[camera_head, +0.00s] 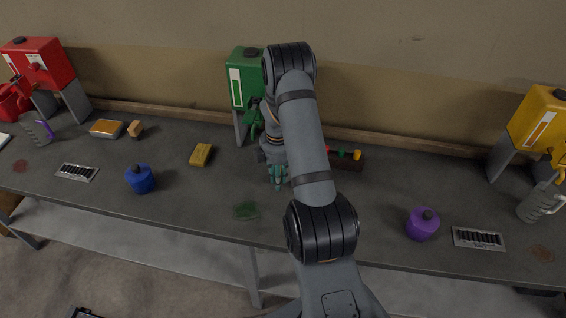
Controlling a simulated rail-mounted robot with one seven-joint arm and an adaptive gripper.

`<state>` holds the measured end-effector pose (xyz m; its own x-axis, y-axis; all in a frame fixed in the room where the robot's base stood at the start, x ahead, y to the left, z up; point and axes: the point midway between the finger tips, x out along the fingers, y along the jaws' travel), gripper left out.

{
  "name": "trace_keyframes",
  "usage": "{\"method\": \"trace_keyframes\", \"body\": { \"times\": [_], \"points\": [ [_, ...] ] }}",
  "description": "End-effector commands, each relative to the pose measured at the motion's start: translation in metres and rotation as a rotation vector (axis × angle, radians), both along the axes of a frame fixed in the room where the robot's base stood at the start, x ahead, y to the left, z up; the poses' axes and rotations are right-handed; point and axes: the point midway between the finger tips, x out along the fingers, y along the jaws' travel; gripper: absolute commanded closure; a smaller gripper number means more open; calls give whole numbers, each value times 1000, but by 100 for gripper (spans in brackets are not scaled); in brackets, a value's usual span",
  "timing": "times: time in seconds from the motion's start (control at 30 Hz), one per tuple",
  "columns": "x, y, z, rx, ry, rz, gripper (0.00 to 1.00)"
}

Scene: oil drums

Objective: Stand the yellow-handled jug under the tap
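No jug with a clearly yellow handle shows. A clear jug with a pale handle (540,203) stands at the right edge, below the yellow drum (540,120) and its tap. Another clear jug with a purple handle (37,130) stands at the far left, near the red drum (40,62). The green drum (243,85), with its green tap (254,120), stands on legs at the back middle, partly behind my arm. My gripper (278,175), with teal fingertips, is over the bench in front of the green drum. Its finger gap is too small to judge.
A blue canister (140,179) and a purple canister (422,224) stand towards the bench front. Drain grilles (77,172) and (478,238), a yellow sponge (201,155) and a green stain (245,211) lie on the bench. Coloured knobs (342,155) are behind my arm.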

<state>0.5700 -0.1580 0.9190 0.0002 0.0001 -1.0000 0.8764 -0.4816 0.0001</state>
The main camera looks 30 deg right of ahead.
Motion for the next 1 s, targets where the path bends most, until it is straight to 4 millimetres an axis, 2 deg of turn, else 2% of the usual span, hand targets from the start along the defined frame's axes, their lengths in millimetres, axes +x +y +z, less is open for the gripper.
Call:
{"method": "trace_keyframes", "body": {
  "times": [0.27, 1.0],
  "points": [
    [0, 0, 0, 0, 0, 0, 100],
    [1, 0, 3, -1, -2, 0, 100]
  ]
}}
